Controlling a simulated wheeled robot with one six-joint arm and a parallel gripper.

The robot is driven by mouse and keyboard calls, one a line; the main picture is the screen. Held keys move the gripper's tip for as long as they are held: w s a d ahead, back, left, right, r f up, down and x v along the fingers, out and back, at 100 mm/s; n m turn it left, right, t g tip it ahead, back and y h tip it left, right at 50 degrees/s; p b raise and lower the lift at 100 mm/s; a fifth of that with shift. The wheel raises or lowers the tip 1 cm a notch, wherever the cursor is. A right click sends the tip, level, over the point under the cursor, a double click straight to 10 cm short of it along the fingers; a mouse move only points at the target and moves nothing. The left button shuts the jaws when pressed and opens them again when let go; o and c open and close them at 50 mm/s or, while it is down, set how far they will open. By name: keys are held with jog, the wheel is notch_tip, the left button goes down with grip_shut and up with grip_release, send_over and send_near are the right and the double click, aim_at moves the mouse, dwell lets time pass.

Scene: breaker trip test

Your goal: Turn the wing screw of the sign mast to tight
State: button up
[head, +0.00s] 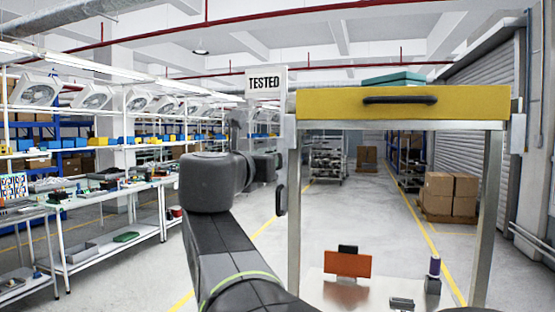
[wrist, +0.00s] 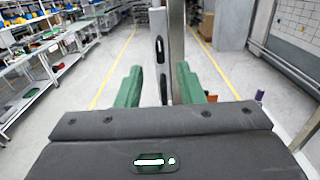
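The sign mast carries a white sign reading TESTED (head: 266,83) at the left corner of the yellow-topped cart. A dark, upright oval part that looks like the wing screw (head: 281,200) sits low beside the cart's left leg. It also shows in the wrist view (wrist: 160,50), against a pale upright strip. My gripper (wrist: 157,70) has two green fingers, spread apart, with the dark part seen between and beyond them. I see no contact with it. In the head view my arm hides part of the area left of the mast.
The cart has a yellow drawer front (head: 400,103) with a black handle and metal legs. Its lower shelf holds an orange plate (head: 347,263) and a purple-topped item (head: 434,267). Workbenches (head: 75,235) stand at left, boxes (head: 450,195) at right. The floor between is open.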

jog(key=x, duration=1.1)
jog(key=shift+w+f+p, duration=0.15)
jog(key=shift+w+p, duration=0.15)
jog(key=shift+p, duration=0.1)
grip_shut()
